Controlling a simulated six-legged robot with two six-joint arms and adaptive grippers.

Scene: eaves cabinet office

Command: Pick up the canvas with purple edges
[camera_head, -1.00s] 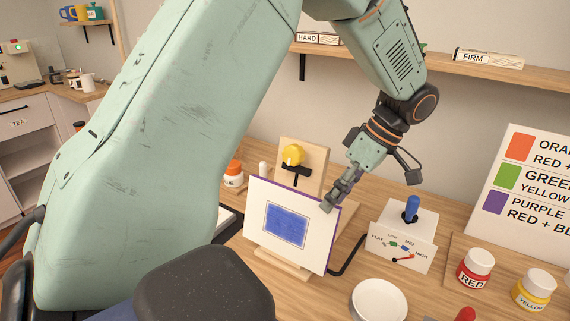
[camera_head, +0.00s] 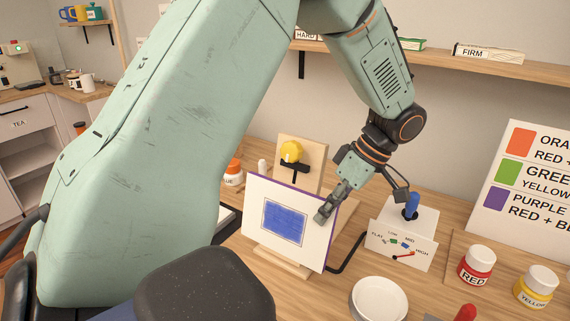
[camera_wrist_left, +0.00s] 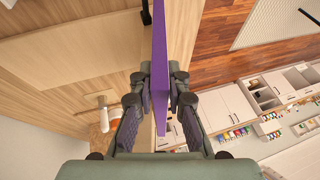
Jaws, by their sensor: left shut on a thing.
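The canvas (camera_head: 257,232) is white with a blue square in its middle and purple edges. It stands upright, slightly tilted, on a small wooden stand (camera_head: 284,262) on the bench. My left gripper (camera_head: 325,212) is at the canvas's right edge, near its upper half, with a finger over its front face. In the left wrist view the purple edge (camera_wrist_left: 160,60) runs between the two fingers of my left gripper (camera_wrist_left: 160,95), which are shut on it. My right gripper is not in view.
A white control box with a blue lever (camera_head: 402,240) stands right of the canvas. A white dish (camera_head: 378,300), a red jar (camera_head: 476,266) and a yellow jar (camera_head: 535,287) are at the front right.

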